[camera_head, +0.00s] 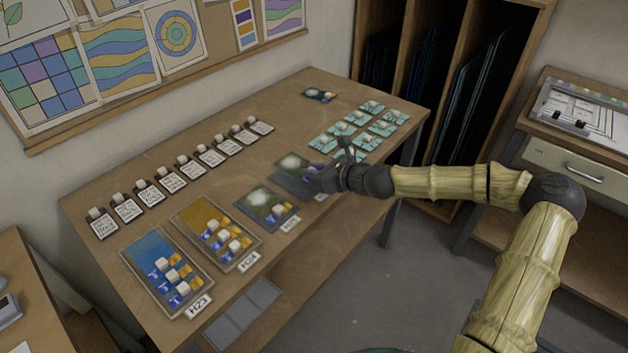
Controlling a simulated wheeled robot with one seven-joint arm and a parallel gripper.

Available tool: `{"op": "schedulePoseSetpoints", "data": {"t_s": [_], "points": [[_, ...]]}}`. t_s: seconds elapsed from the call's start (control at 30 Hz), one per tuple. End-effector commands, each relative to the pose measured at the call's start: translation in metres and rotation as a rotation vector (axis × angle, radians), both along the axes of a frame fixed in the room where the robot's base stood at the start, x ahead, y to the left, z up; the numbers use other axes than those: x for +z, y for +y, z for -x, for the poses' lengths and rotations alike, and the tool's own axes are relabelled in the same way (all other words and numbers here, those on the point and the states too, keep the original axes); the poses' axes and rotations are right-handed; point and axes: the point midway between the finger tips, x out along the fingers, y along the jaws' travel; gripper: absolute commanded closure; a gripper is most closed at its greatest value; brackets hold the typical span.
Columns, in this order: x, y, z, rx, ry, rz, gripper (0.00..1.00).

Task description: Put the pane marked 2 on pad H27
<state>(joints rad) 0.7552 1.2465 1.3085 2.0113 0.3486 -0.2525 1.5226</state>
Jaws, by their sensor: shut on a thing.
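I cannot tell whether the piece touches the pad. The tag below this pad is partly hidden by my gripper, so I cannot read it as H27. Nearer are a grey-green pad (252,199), a yellow pad tagged H24 (195,215) and a blue pad tagged H23 (150,250), bearing small knobbed panes with numbers.
A row of knobbed written cards (170,180) runs along the table's back. Several teal knobbed pieces (360,122) stand at the right end. The table top between cards and pads is clear.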

Motion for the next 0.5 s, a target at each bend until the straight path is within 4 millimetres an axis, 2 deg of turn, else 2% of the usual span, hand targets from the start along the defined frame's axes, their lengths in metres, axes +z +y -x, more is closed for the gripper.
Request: {"op": "schedulePoseSetpoints", "data": {"t_s": [0.3, 0.5], "points": [[-0.036, 0.001, 0.000, 0.001, 0.003, -0.002, 1.00], [-0.037, 0.000, 0.000, 0.000, 0.000, 0.000, 1.00]]}}
